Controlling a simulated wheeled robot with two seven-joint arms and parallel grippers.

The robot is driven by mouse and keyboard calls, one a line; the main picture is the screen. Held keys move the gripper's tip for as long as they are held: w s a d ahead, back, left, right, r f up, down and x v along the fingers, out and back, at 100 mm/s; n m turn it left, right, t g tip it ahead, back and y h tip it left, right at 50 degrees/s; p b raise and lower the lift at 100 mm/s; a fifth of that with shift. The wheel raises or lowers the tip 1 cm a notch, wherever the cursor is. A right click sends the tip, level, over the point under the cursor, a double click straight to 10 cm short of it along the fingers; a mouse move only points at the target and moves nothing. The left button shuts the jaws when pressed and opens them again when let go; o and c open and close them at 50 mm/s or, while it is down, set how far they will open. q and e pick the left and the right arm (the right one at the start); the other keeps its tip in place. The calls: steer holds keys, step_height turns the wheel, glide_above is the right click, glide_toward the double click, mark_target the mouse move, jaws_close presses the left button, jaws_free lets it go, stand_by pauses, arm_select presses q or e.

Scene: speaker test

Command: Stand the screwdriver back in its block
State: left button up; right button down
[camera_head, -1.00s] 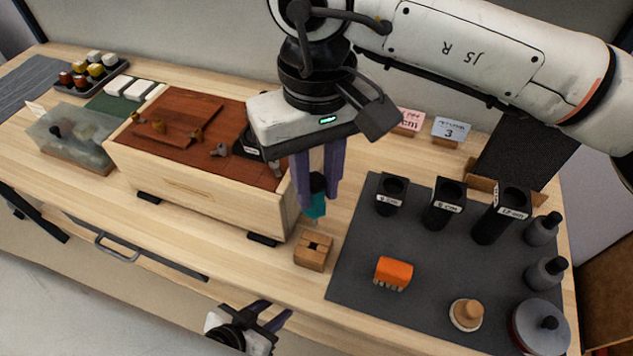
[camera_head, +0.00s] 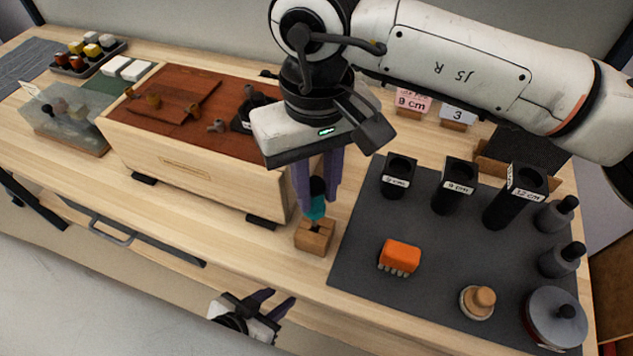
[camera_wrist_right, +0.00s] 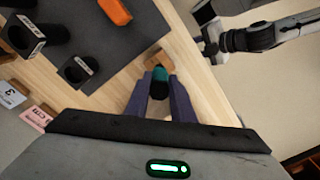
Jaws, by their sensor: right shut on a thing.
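The screwdriver (camera_head: 317,205) has a teal handle with a dark top end. My right gripper (camera_head: 318,195) is shut on its handle and holds it upright over the wooden block (camera_head: 314,240). The lower end of the handle is at or just above the block's top; I cannot tell how far the shaft is in. In the right wrist view the handle (camera_wrist_right: 159,82) is between the fingers, with the block (camera_wrist_right: 160,60) partly hidden beyond it. My left gripper (camera_head: 270,307) is open and empty, low in front of the table edge.
A dark mat (camera_head: 360,275) right of the block holds an orange brush (camera_head: 400,257), a wooden knob-like piece (camera_head: 478,301) and several black holders and weights. A wooden chest (camera_head: 190,185) with a red-brown top stands close on the left. Bare tabletop lies in front of the chest.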

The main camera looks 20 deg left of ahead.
mark_target(317, 212)
steer(key=shift+b, duration=0.95)
stand_by(1.9)
steer(key=shift+f+b, duration=1.2)
steer(key=shift+f, duration=0.15)
stand_by(0.9)
stand_by(1.3)
steer(key=shift+f+b, duration=0.9)
steer(key=shift+b, duration=0.15)
steer(key=c, duration=1.5)
jaws_free()
steer(key=shift+o, duration=0.2)
